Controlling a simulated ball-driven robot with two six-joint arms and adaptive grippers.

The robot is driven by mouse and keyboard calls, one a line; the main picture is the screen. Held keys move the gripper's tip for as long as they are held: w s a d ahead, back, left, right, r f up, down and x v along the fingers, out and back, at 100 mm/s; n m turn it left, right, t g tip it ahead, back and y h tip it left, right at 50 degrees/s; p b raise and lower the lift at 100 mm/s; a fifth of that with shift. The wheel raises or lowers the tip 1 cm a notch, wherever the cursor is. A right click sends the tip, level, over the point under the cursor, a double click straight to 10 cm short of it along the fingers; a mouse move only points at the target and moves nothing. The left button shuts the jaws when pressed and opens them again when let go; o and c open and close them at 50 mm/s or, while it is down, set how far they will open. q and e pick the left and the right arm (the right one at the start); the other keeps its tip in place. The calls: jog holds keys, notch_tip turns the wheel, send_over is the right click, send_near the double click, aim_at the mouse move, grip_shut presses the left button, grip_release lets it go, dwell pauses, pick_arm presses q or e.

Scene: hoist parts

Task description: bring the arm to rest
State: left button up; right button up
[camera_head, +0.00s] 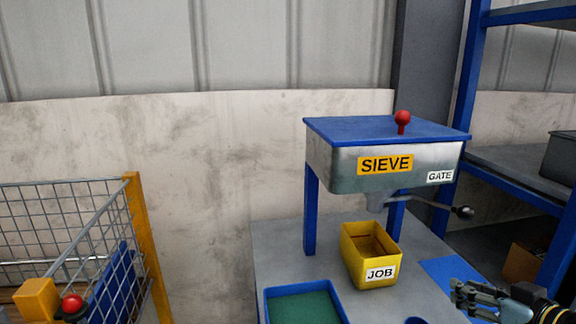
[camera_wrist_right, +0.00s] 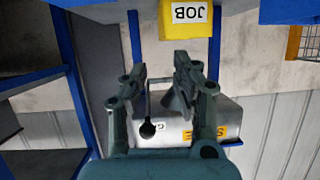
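My right gripper (camera_head: 468,296) is low at the right edge of the head view, to the right of the yellow JOB box (camera_head: 372,262). Its arm comes in from the lower right corner. In the right wrist view the two fingers of the right gripper (camera_wrist_right: 163,72) stand apart with nothing between them, so it is open and empty. That view is upside down, with the JOB box (camera_wrist_right: 188,20) at its top, apart from the fingers. My left gripper is not in view.
A SIEVE machine (camera_head: 385,160) with a red knob and a GATE lever (camera_head: 460,210) stands on the grey table (camera_head: 275,245). A green-lined blue tray (camera_head: 303,302) is in front. A wire cage (camera_head: 70,230) is left, blue shelving (camera_head: 520,175) right.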

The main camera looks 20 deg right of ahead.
jog(key=s+d+f+g+h, duration=0.1)
jog(key=s+f+g, duration=0.1)
jog(key=s+f, duration=0.45)
jog(key=s+d+f+g+h, duration=0.15)
jog(key=s+f, duration=0.25)
jog(key=f, duration=0.6)
jog(key=s+d+f+g+h, duration=0.1)
jog(key=s+f+g, duration=0.2)
jog(key=s+f, duration=0.35)
jog(key=s+a+f+n+g+y, duration=0.1)
jog(key=s+a+f+g+y, duration=0.2)
jog(key=s+a+f, duration=1.3)
jog(key=s+a+g, duration=0.1)
jog(key=s+g, duration=0.2)
jog(key=s, duration=0.1)
jog(key=shift+s+a+f, duration=0.2)
jog(key=shift+a+f, duration=0.15)
